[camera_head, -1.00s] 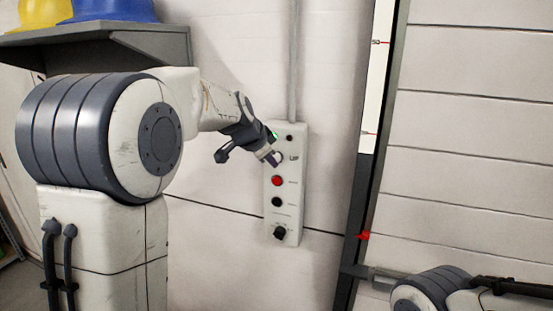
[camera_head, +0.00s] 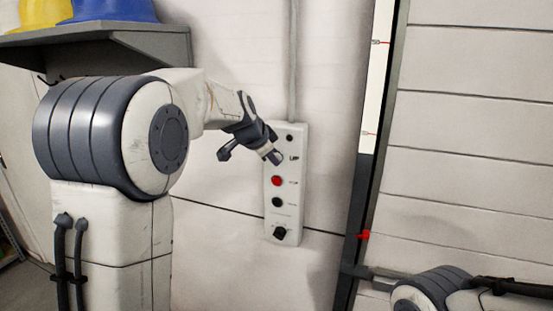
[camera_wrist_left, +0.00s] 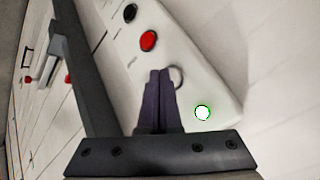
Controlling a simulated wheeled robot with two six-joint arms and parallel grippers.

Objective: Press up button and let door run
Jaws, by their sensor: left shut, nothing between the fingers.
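A pale control box (camera_head: 284,220) is on the wall, with an "UP" label near its top. The up button (camera_wrist_left: 176,77) shows as a pale ringed disc in the left wrist view; my fingers cover it in the head view. My left gripper (camera_head: 276,158) is shut and empty at the box's upper part. In the left wrist view its fingertips (camera_wrist_left: 160,72) overlap the button's edge; I cannot tell whether they touch it. A lamp (camera_wrist_left: 202,113) glows white with a green rim. The pale panelled door (camera_head: 470,130) is at the right. My right gripper is out of view.
Below on the box are a red button (camera_head: 277,181), a black button (camera_head: 277,202) and a dark knob (camera_head: 280,232). A shelf (camera_head: 110,45) with helmets is upper left. A red pointer (camera_head: 364,235) is beside the door track. My right arm is lower right.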

